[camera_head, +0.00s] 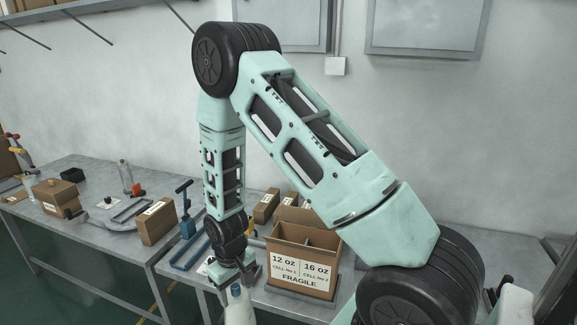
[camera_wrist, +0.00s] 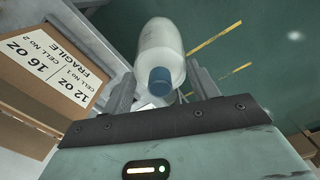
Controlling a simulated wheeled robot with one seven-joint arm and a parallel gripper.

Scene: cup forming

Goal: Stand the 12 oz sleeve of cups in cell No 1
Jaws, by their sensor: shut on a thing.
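My gripper (camera_head: 238,281) is shut on a white sleeve of cups (camera_head: 239,305) with a blue end. The sleeve also shows between the fingers in the wrist view (camera_wrist: 160,42), with green floor beyond it. Its lower part is cut off in the head view. The divided cardboard box (camera_head: 304,238) stands open on the table, to the right of the gripper. Its front label reads 12 oz, cell No 1 on the left and 16 oz, cell No 2 on the right. The sleeve is outside the box and apart from it. The cell floors are hidden.
The box's raised back flap and smaller cartons (camera_head: 266,206) stand behind it. My upper arm passes above the box's right side. A second table (camera_head: 95,236) holds clutter.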

